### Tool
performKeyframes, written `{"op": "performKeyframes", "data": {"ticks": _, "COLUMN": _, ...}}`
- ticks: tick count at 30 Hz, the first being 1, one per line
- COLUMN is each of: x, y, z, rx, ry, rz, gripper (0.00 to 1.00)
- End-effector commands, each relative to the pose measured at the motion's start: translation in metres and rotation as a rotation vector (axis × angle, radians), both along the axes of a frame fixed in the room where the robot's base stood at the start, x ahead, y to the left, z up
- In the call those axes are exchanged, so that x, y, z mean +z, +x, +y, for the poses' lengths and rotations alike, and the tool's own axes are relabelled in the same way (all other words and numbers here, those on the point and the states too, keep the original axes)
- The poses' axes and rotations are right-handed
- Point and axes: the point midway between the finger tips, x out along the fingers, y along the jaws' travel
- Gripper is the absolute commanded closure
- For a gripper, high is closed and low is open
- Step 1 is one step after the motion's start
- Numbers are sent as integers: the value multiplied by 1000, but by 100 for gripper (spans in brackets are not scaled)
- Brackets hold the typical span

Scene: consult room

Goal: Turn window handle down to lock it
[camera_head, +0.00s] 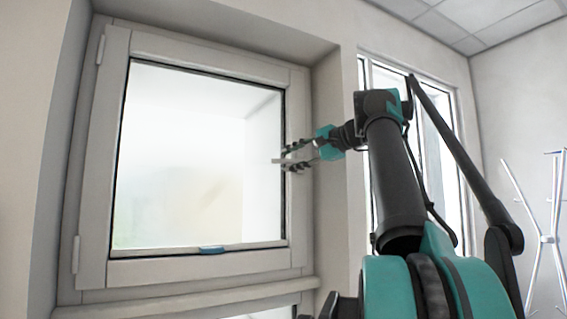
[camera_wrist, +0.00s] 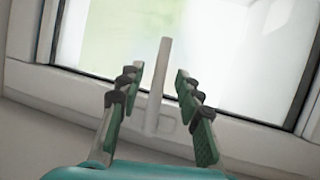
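The window (camera_head: 200,165) is a light-framed pane set in the wall in the head view, and its frame looks closed. Its handle (camera_wrist: 159,85) is a pale bar standing up from a base plate on the frame in the wrist view. In the head view the handle (camera_head: 279,160) sticks out sideways over the glass, level, from the right frame member. My gripper (camera_head: 293,158) is at the handle. In the wrist view my gripper (camera_wrist: 158,80) is open, with one finger on each side of the handle and gaps between. Contact with the handle is not visible.
The window sill (camera_head: 190,300) runs below. A second window (camera_head: 440,170) is behind my arm at right. A white coat stand (camera_head: 548,235) stands at the far right.

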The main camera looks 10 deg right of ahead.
Motion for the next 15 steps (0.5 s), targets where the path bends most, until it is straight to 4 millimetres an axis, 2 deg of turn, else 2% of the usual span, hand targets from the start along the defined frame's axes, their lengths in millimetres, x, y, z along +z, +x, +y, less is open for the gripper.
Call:
{"op": "performKeyframes", "data": {"ticks": 6, "x": -5, "y": 17, "z": 16, "rx": 3, "ry": 1, "rz": 0, "gripper": 65}}
{"op": "performKeyframes", "data": {"ticks": 15, "x": -7, "y": 24, "z": 21, "rx": 0, "ry": 1, "rz": 0, "gripper": 65}}
